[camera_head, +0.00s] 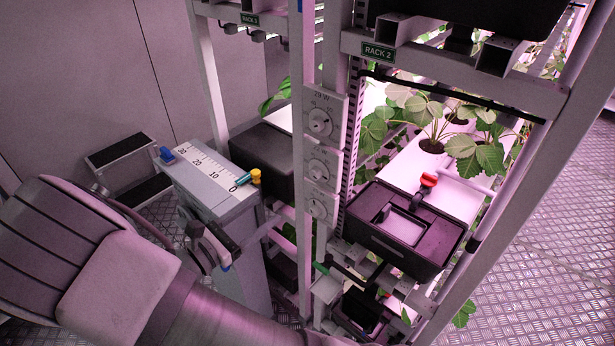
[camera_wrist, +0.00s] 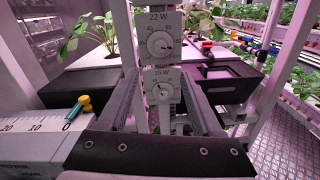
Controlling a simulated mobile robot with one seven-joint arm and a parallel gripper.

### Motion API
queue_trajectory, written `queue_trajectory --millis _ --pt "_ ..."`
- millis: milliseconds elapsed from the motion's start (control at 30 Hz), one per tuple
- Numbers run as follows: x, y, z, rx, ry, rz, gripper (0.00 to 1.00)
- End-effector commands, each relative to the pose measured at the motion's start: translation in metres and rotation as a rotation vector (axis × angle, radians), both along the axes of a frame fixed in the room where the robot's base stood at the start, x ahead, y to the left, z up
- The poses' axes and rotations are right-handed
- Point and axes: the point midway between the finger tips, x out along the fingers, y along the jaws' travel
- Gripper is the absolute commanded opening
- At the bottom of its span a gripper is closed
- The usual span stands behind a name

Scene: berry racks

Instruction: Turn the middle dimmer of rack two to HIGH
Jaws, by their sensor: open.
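The post of rack two carries three white round dimmers in a column. In the head view they are the top dimmer (camera_head: 319,121), the middle dimmer (camera_head: 318,171) and the bottom dimmer (camera_head: 317,208). My gripper (camera_head: 213,245) is left of and in front of the post, apart from it. The wrist view shows two dials between the spread fingers of my gripper (camera_wrist: 158,76): one labelled 22 W (camera_wrist: 160,44) and one below labelled 25 W (camera_wrist: 161,92). The fingers are open and empty. I cannot tell for sure which of the two is the middle dimmer.
A grey cabinet with a white scale (camera_head: 205,172) and a yellow-tipped green handle (camera_head: 248,179) stands left of the post. A black box with a red knob (camera_head: 405,230) and strawberry plants (camera_head: 430,125) are on the right. A step stool (camera_head: 128,165) stands behind.

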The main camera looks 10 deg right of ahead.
Motion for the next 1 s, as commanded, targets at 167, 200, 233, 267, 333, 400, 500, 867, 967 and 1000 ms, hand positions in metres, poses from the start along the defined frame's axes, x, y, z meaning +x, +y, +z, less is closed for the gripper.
queue_trajectory --millis 167,200,233,267,333,400,500,867,967,1000 --pt "0.021 -0.034 0.002 -0.001 0.002 -0.005 0.67" --pt "0.027 -0.041 0.002 -0.001 0.001 -0.005 0.67" --pt "0.03 -0.047 0.002 -0.001 0.0 -0.006 0.67" --pt "0.034 -0.052 0.002 -0.001 0.002 -0.005 0.67" --pt "0.043 -0.065 0.002 -0.001 0.001 -0.006 0.67" --pt "0.051 -0.078 0.002 -0.001 0.001 -0.006 0.67" --pt "0.063 -0.094 0.002 0.0 0.0 -0.006 0.67" --pt "0.085 -0.124 0.0 0.003 0.0 -0.002 0.67" --pt "0.085 -0.125 0.0 0.003 0.001 -0.002 0.67" --pt "0.086 -0.125 0.0 0.004 0.0 -0.002 0.67"
